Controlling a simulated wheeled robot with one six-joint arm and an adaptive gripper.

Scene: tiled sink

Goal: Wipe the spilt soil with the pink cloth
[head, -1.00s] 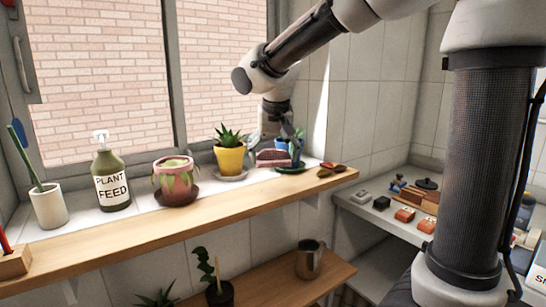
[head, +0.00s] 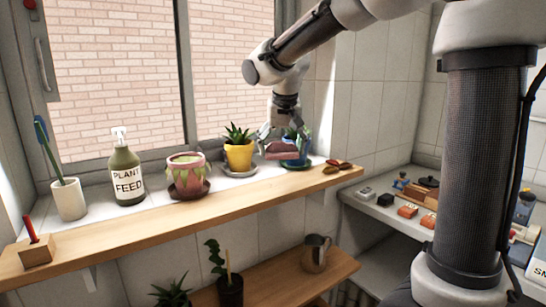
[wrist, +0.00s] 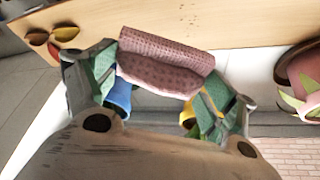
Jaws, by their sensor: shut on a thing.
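The pink cloth (head: 283,150) is folded and held in my gripper (head: 284,139), just in front of the blue pot (head: 303,152) over the right part of the windowsill. In the wrist view the cloth (wrist: 165,62) spans between the two green-padded fingers of my gripper (wrist: 160,88), which are shut on it. Its textured face is toward the wooden shelf front. I cannot tell whether the cloth touches the surface below.
A yellow pot (head: 238,158) stands close left of the cloth, then a pink-green pot (head: 188,180) and a plant feed bottle (head: 126,178). Dry leaves (head: 337,165) lie to the right. The wooden front strip (head: 150,225) is mostly clear.

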